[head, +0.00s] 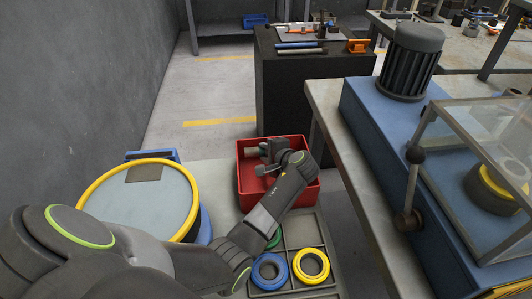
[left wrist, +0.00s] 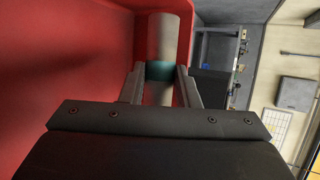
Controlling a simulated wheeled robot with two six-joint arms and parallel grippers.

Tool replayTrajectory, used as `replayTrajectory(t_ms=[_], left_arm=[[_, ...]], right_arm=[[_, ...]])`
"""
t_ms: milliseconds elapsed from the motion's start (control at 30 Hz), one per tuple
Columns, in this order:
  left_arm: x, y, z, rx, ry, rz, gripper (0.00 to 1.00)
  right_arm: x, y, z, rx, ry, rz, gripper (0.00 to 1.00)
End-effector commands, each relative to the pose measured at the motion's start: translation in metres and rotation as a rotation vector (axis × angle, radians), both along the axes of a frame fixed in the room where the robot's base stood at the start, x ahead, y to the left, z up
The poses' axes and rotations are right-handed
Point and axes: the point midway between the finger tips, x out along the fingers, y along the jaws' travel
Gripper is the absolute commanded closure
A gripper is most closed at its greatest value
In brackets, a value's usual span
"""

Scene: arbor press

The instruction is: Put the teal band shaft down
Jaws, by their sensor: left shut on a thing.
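The teal band shaft (left wrist: 162,70) is a pale grey cylinder with a teal band around it. In the left wrist view it stands between the two fingers of my left gripper (left wrist: 161,88), which is shut on it near the band. In the head view my left gripper (head: 268,158) reaches over the red bin (head: 243,182), and the shaft (head: 254,151) shows only as a small pale piece beside the fingers. The bin's red wall is close around the shaft in the wrist view. Whether the shaft touches the bin is unclear. My right gripper is not in view.
A grey divided tray (head: 300,232) holds a blue ring (head: 269,271), a yellow ring (head: 311,266) and a partly hidden green ring. A round yellow-rimmed table (head: 150,205) stands left. A blue press machine (head: 380,130) stands right, and a dark cabinet (head: 300,95) is behind the bin.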

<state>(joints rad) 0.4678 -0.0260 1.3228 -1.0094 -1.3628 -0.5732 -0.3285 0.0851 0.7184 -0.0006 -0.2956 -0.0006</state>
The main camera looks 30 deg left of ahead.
Motion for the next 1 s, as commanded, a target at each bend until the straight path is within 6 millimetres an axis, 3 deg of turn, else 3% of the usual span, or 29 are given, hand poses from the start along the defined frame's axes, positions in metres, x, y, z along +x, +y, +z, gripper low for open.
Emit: replayTrajectory(t_ms=[567,600,733,1000], left_arm=[[0.0,0.0,-0.011,0.001,-0.002,0.0,1.0],[0.0,0.0,-0.012,-0.001,0.001,0.0,0.68],[0.0,0.0,-0.012,0.0,0.0,0.0,0.51],[0.0,0.0,-0.011,0.0,0.0,0.0,0.5]], right_arm=[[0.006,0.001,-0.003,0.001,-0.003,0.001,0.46],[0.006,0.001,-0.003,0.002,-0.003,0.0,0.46],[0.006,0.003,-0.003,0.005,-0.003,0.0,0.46],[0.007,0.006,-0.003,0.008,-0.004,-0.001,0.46]])
